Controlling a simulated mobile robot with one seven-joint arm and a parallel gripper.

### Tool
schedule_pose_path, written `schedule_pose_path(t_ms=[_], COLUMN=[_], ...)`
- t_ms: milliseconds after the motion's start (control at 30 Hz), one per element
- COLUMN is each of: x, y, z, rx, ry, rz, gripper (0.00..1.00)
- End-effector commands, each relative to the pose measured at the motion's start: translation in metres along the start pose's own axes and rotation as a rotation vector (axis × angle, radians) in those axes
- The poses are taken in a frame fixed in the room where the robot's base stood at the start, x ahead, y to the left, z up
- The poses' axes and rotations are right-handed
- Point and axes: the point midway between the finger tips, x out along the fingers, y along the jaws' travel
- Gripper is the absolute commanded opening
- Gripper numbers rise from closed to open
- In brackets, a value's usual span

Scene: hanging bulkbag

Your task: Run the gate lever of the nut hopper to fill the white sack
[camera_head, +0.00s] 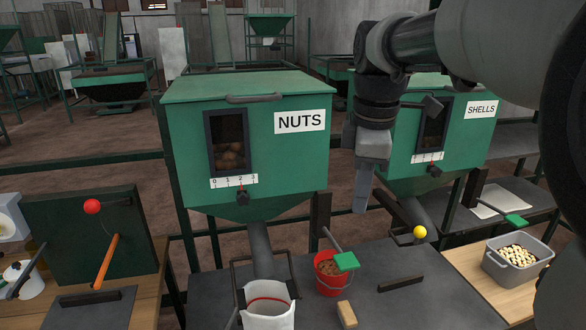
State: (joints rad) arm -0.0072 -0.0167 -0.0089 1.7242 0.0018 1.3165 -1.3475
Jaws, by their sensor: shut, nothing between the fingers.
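The green nut hopper (205,110) has a NUTS label, a window showing brown nuts and a 0–3 scale with a dark knob (242,197). Its grey chute (260,248) points down to the open white sack (268,318), which has a red line inside and stands at the bottom edge, partly cut off. A grey lever with a green grip (346,262) slants out from right of the chute; it looks like the gate lever. My gripper (361,208) points down, shut and empty, above and right of that grip and apart from it.
A red bucket (328,280) of brown bits stands by the green grip, with a wooden block (347,315) in front. The shells hopper (400,150), a yellow ball knob (419,232) and a grey tub (530,268) are right. An orange-handled lever (106,260) is left.

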Motion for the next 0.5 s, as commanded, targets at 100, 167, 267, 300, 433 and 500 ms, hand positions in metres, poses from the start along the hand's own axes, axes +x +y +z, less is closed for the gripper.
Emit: schedule_pose_path(t_ms=[100, 167, 267, 300, 433, 500], x=[0.02, 0.026, 0.032, 0.034, 0.035, 0.035], y=[0.026, 0.034, 0.044, 0.046, 0.049, 0.049], z=[-0.006, -0.008, -0.01, -0.011, -0.011, -0.011], rx=[-0.205, -0.287, -0.382, -0.406, -0.441, -0.444], ry=[-0.008, -0.008, -0.005, -0.004, -0.002, -0.002], rz=[-0.06, -0.082, -0.106, -0.112, -0.121, -0.121], gripper=[0.0, 0.0, 0.0, 0.0, 0.0, 0.0])
